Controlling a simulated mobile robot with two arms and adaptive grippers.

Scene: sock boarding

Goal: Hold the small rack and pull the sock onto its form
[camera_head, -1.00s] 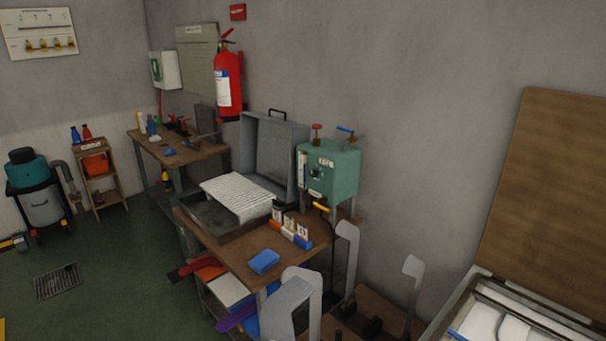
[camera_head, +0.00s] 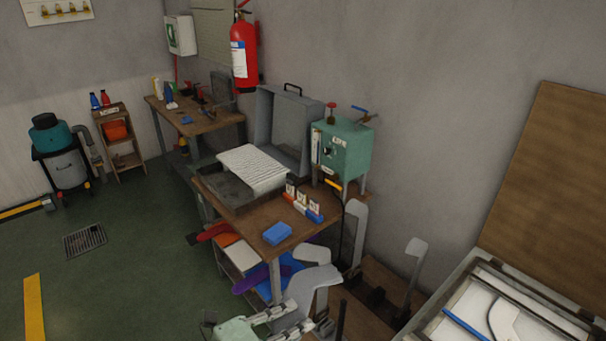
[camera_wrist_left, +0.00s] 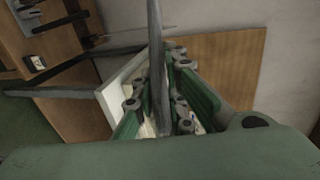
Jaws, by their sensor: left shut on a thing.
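Several flat pale-grey foot-shaped forms stand near the wall: a large one at the front (camera_head: 316,280), one behind it (camera_head: 357,218) and one on the right (camera_head: 416,250). They stand around a low brown wooden rack (camera_head: 385,278). My left gripper (camera_head: 290,319) is at the bottom edge beside the front form. In the left wrist view, its green fingers (camera_wrist_left: 160,118) are shut on a thin grey upright plate (camera_wrist_left: 156,50), seen edge-on, which looks like a form. My right gripper is out of view.
An open case (camera_head: 455,285) with a tall brown board (camera_head: 550,180) is at the right. The green floor (camera_head: 150,270) at left is mostly clear.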

